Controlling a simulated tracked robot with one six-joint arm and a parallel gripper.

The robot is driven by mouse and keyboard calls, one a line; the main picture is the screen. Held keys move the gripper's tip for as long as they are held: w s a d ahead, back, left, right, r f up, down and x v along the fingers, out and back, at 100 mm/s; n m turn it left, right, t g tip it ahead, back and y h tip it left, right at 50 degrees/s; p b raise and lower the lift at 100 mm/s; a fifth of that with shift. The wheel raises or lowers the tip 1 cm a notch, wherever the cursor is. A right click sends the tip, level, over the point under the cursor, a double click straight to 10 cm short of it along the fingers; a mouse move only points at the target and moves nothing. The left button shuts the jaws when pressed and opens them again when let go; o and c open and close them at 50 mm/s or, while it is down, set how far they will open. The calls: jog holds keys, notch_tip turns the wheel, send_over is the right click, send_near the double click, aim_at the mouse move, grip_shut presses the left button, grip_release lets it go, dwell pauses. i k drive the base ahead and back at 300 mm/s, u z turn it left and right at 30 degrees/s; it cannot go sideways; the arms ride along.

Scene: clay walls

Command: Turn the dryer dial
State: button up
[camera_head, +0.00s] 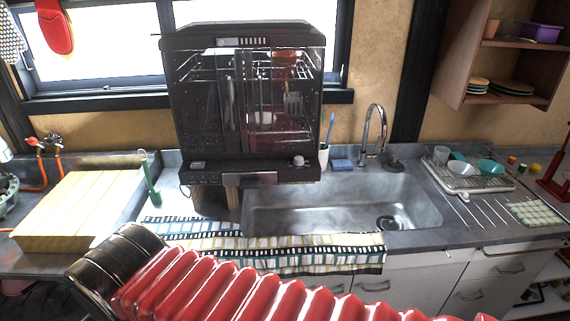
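The dryer (240,110) is a dark box with a clear front, standing over the left part of the sink below the window. Dishes and utensils show dimly inside. Its front looks closed. The dial (298,161) is a small light round knob at the right of the dryer's lower front ledge. Which way it is turned is too small to tell. My red ribbed arm with a black section crosses the bottom of the view, in front of the counter. My gripper is not in view.
The sink (340,205) with its tap (375,130) lies right of and below the dryer. A striped cloth (270,252) covers the front edge. A wooden board (75,212) lies left, a dish rack (470,175) right. A green brush (150,185) stands left of the dryer.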

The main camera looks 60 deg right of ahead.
aim_at(298, 160)
jog(key=u, duration=0.45)
jog(key=k, duration=1.8)
jog(key=z, duration=0.7)
jog(key=i, duration=1)
jog(key=z, duration=0.05)
